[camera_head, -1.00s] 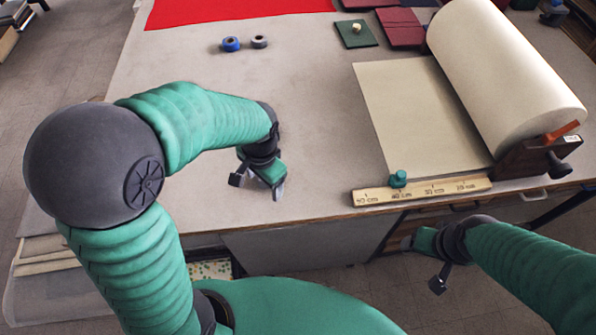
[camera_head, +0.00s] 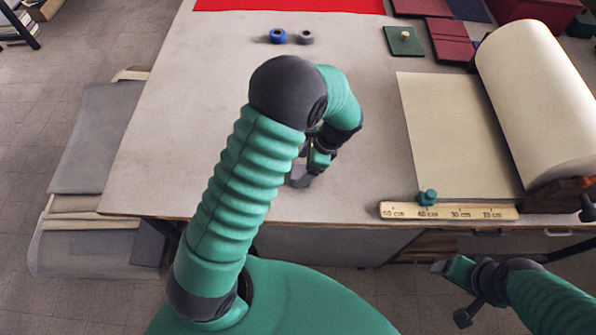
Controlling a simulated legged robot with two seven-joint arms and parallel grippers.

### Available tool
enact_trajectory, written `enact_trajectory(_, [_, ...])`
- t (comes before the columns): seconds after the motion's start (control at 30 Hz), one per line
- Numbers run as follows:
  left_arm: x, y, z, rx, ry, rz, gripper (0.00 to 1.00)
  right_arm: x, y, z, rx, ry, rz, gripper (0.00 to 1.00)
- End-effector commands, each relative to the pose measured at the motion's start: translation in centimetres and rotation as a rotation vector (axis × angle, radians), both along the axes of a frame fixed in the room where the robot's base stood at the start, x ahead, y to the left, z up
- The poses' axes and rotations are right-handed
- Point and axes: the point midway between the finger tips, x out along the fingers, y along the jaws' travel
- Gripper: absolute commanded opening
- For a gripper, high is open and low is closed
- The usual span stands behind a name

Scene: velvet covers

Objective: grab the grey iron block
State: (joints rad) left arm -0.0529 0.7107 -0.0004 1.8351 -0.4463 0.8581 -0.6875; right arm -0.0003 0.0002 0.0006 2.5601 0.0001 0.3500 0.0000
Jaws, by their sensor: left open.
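My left gripper (camera_head: 303,178) is over the table (camera_head: 220,180) near its front edge, pointing down. It is open, and its forearm and the dark elbow ball cover part of the table behind it. A small grey shape shows at its fingertips; I cannot tell whether it is the fingers or the grey iron block. No grey iron block shows clearly elsewhere on the table. My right gripper (camera_head: 440,267) is low at the right, in front of the table's edge and apart from it; its jaws are too unclear to read.
A paper roll (camera_head: 535,95) and a wooden ruler (camera_head: 455,211) with a green knob (camera_head: 427,197) take up the right side. A blue tape roll (camera_head: 277,36), a grey roll (camera_head: 305,37), a green board (camera_head: 404,41) and red cloth (camera_head: 290,4) lie at the back. The table's left is clear.

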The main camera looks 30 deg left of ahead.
Motion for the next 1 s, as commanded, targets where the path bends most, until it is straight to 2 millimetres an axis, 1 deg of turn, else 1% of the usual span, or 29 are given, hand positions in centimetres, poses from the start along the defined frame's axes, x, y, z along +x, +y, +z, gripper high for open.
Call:
enact_trajectory(0.03, [-0.2, 0.4, -0.5, 0.001, 0.005, 0.001, 0.8, 0.0, 0.0, 0.6, 0.0, 0.0, 0.0, 0.71])
enact_trajectory(0.07, [-0.2, 0.7, -0.9, 0.002, 0.004, 0.001, 0.8, 0.0, 0.0, 0.8, 0.0, 0.0, 0.0, 0.71])
enact_trajectory(0.2, [-0.5, 1.1, -2.9, 0.004, 0.002, -0.002, 0.8, 0.0, 0.0, 1.0, 0.0, 0.0, -0.001, 0.71])
enact_trajectory(0.3, [-0.5, 1.3, -3.4, 0.004, -0.001, -0.002, 0.8, 0.0, 0.0, 1.0, 0.0, 0.0, -0.001, 0.71])
enact_trajectory(0.43, [-0.5, 1.6, -3.5, 0.001, -0.001, -0.002, 0.8, 0.0, 0.0, 0.9, 0.0, 0.0, -0.001, 0.71])
enact_trajectory(0.47, [-0.5, 1.6, -3.5, 0.0, 0.0, -0.001, 0.79, 0.0, 0.0, 0.9, 0.0, 0.0, -0.001, 0.71])
enact_trajectory(0.67, [-0.5, 1.8, -3.5, -0.002, -0.001, 0.0, 0.53, 0.0, 0.0, 0.9, 0.0, 0.0, -0.001, 0.71])
enact_trajectory(1.0, [-0.5, 1.6, -3.5, 0.001, 0.0, -0.001, 0.08, 0.0, 0.0, 0.9, 0.0, 0.0, -0.001, 0.71])
